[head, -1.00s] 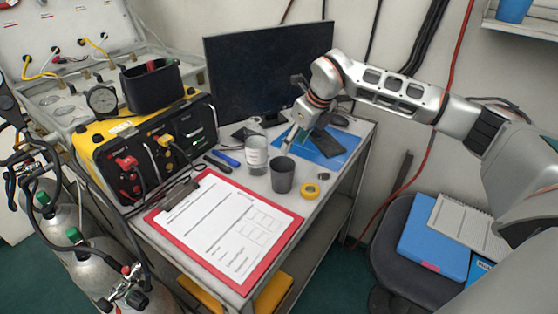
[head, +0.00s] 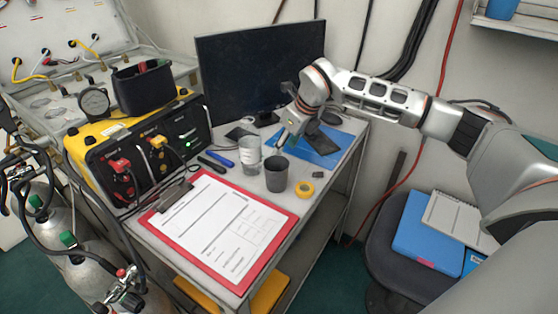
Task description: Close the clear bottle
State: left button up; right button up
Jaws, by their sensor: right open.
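The clear bottle (head: 250,158) stands upright on the small table, left of a dark grey cup (head: 276,174). It has a pale label, and its mouth appears uncovered. A small dark round piece (head: 319,174), possibly its cap, lies right of the yellow tape roll; it is too small to be sure. My right gripper (head: 281,138) points down behind the cup, to the right of the bottle and apart from it. It is open, with nothing visible between its fingers. My left gripper is out of view.
A red clipboard (head: 172,223) fills the table's front. A yellow tape roll (head: 305,190) lies right of the cup. A blue pen (head: 222,158) and dark marker lie left of the bottle. A monitor (head: 255,70) stands behind, and a yellow-black air panel (head: 140,150) stands left.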

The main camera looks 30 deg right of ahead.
jog(key=x, duration=0.5)
jog(key=shift+a, duration=0.1)
jog(key=c, duration=0.7)
